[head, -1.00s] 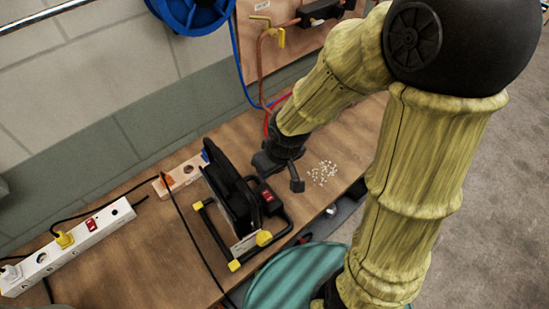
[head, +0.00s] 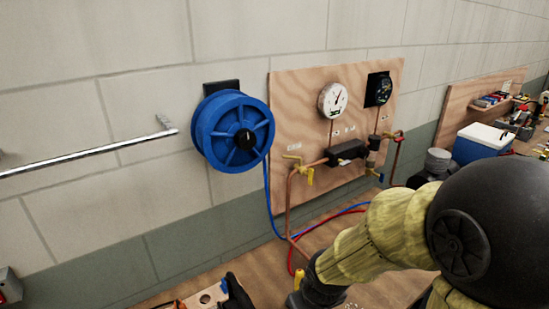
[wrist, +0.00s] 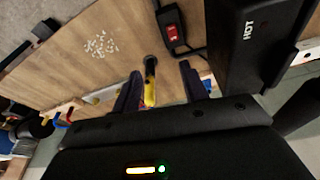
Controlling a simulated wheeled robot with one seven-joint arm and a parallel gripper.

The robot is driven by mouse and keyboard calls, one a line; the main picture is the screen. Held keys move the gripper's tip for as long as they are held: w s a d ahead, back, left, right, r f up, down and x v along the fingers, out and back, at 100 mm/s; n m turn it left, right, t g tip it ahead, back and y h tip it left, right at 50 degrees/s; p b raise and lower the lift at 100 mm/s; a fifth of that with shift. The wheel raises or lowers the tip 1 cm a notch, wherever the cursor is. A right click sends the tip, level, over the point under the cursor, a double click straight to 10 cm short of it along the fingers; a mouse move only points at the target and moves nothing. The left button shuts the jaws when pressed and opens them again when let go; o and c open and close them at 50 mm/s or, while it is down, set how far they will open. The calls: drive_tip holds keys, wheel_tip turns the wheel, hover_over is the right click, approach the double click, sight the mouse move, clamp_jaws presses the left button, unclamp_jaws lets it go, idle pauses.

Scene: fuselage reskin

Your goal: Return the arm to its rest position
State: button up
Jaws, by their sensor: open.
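My arm's yellow-green sleeved forearm (head: 385,240) crosses the lower right of the head view and ends in a dark wrist at the bottom edge. The fingertips do not show there. In the wrist view my gripper (wrist: 160,88) is open, its two dark fingers apart. A black and yellow piece (wrist: 150,90) shows in the gap between them; I cannot tell how far beyond the fingers it lies. The wrist is over the wooden bench (wrist: 115,60), close to a black device with a red switch (wrist: 172,32).
A blue hose reel (head: 232,132) and a wooden panel with gauges and pipes (head: 300,110) are on the wall. Small white bits (wrist: 101,45) lie on the bench. A large black housing (wrist: 250,45) is close at right in the wrist view. A blue cooler (head: 480,143) stands farther right.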

drive_tip(key=s+d+r+m, duration=0.2)
drive_tip(key=d+m, duration=0.2)
drive_tip(key=d, duration=0.3)
drive_tip(key=shift+s+h, duration=0.2)
drive_tip(key=shift+h, duration=0.2)
drive_tip(key=shift+d+r, duration=0.1)
drive_tip(key=shift+d, duration=0.05)
drive_tip(key=shift+c, duration=0.8)
